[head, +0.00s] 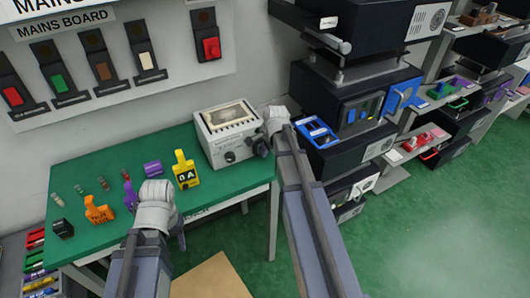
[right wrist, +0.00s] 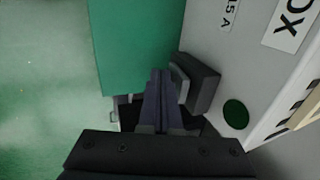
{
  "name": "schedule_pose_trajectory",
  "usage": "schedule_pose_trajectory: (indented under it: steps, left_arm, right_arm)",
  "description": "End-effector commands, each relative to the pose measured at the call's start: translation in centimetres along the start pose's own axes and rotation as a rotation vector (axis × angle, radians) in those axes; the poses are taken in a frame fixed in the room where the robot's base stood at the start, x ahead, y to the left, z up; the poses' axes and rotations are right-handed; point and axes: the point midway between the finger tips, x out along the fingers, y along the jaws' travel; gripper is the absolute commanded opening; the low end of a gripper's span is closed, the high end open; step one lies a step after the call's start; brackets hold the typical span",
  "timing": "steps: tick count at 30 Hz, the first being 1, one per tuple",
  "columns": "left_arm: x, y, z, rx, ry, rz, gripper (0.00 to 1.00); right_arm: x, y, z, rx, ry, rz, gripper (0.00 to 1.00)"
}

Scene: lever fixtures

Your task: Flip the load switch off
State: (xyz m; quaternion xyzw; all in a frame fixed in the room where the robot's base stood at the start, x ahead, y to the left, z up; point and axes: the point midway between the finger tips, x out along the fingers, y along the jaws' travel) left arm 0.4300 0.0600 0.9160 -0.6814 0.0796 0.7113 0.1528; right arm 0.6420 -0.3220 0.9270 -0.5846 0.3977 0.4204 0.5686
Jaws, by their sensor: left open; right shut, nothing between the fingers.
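A pale grey box (head: 228,137) with a meter window and dark knobs stands at the right end of the green table. In the right wrist view the box (right wrist: 255,65) shows part of a label ending in "OX", a "15A" mark and a dark green round spot. A dark grey switch block (right wrist: 197,84) sticks out from its face. My right gripper (right wrist: 160,74) is shut and empty, its tips beside the block; I cannot tell whether they touch. In the head view my right gripper (head: 263,146) is at the box's right side. My left gripper (head: 160,208) is open over the table's front edge, its fingers mostly hidden.
The green table (head: 130,171) holds a yellow lockout piece (head: 186,172), an orange one (head: 98,211), a purple cylinder (head: 153,168) and several small fuses. A mains board (head: 90,60) with coloured switches hangs behind. Dark cabinets (head: 345,100) stand right of the table.

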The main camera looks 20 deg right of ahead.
Motion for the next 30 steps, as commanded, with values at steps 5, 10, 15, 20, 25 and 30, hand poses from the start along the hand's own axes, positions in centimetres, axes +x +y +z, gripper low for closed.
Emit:
schedule_pose_trajectory:
  steps: [5, 10, 15, 20, 25, 30]
  left_arm:
    - [-0.3, 0.0, 0.0, 0.0, 0.0, 0.0, 0.5]
    - [-1.1, -0.1, 0.1, 0.0, 0.0, 0.0, 0.5]
    - [-1.7, -0.2, 0.1, 0.0, 0.0, 0.0, 0.5]
    - [-1.6, -0.1, 0.1, 0.0, 0.0, 0.0, 0.5]
    - [-1.6, -0.2, 0.1, 0.0, 0.0, 0.0, 0.5]
    - [-1.5, -0.1, 0.1, 0.0, 0.0, 0.0, 0.5]
  right_arm:
    - [-0.3, -0.1, 0.0, 0.0, 0.0, 0.0, 0.0]
    - [-1.1, -0.3, 0.0, 0.0, 0.0, 0.0, 0.0]
    - [-1.6, -0.6, 0.0, 0.0, 0.0, 0.0, 0.0]
    - [-1.5, -0.6, 0.0, 0.0, 0.0, -0.001, 0.0]
    - [-1.5, -0.6, 0.0, 0.0, 0.0, -0.001, 0.0]
    - [-1.6, 0.0, 0.0, -0.001, 0.0, -0.001, 0.0]
